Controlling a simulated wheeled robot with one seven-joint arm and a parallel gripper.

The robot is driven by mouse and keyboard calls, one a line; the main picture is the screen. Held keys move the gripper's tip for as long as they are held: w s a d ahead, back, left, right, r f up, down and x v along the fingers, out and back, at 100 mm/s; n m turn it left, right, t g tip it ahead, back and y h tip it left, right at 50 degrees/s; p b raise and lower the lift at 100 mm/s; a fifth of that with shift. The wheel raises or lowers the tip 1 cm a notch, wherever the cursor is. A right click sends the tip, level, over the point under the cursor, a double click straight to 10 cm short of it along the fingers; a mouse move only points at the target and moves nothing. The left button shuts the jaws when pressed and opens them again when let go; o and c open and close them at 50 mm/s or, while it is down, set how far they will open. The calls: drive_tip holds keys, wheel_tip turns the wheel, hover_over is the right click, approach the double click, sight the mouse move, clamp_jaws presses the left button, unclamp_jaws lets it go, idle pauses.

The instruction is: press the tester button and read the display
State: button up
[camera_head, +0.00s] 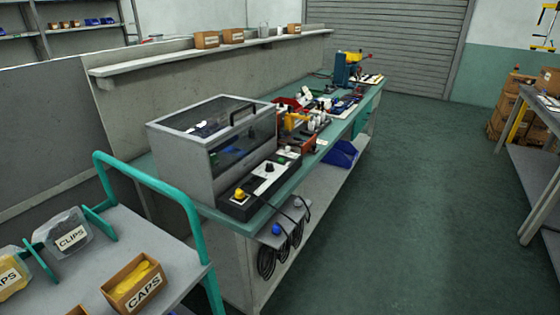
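A grey box with a dark clear lid and a handle (215,145) stands on the near end of the green-topped workbench (300,172); it looks like the tester. A low control panel (258,190) runs along its front. I cannot make out a display or any reading. The box's lid appears shut. My gripper is not in view, so nothing of mine touches the panel.
Black cables (268,258) hang from the bench's near end. Another table (535,115) is at the right. The green floor (410,190) between is clear.

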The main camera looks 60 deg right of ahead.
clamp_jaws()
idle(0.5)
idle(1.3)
